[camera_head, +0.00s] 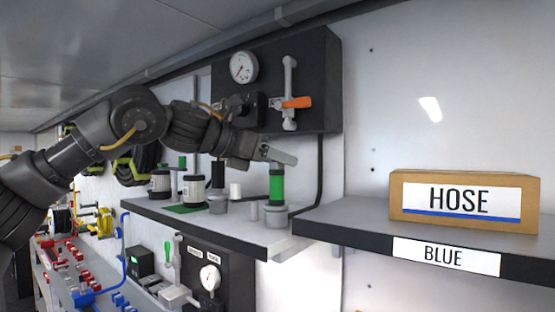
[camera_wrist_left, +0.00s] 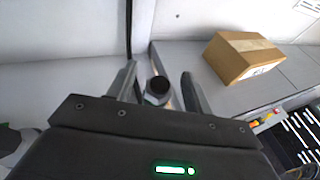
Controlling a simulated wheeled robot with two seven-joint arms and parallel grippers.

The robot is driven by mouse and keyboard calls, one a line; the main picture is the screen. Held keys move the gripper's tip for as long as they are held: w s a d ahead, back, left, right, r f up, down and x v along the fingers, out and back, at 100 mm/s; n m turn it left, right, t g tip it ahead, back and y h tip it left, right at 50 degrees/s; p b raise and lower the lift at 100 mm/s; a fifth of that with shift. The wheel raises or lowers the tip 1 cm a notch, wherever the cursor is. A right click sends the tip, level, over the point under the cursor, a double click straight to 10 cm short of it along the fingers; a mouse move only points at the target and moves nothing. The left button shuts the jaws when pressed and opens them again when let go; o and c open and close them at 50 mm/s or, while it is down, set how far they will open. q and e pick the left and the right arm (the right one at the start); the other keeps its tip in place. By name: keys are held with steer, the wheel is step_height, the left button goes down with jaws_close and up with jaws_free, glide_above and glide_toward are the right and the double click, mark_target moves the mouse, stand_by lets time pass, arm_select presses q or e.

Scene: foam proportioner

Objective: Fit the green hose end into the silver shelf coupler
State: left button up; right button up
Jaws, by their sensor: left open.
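The green hose end (camera_head: 277,187) stands upright on the silver shelf coupler (camera_head: 275,217) at the shelf's right end in the head view. Its lower end meets the coupler; I cannot tell how deep it sits. My left gripper (camera_head: 279,156) is open just above its top. In the left wrist view, a dark round top (camera_wrist_left: 160,85), apparently the hose end's, shows between the spread fingers of the left gripper (camera_wrist_left: 158,74), with a grey rim below it. Neither finger visibly presses on it. My right gripper is not in view.
A cardboard HOSE box (camera_head: 460,203) stands on the right shelf, which has a BLUE label (camera_head: 446,256). A black gauge panel (camera_head: 318,80) with an orange-handled valve is behind. Spools (camera_head: 194,190) and small cylinders stand left on the same shelf. Red and blue fittings lie below.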

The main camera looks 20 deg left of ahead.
arm_select(q)
steer(key=shift+s+a, duration=0.25)
steer(key=b+v, duration=0.4)
steer(key=v, duration=0.7)
steer(key=shift+r, duration=0.25)
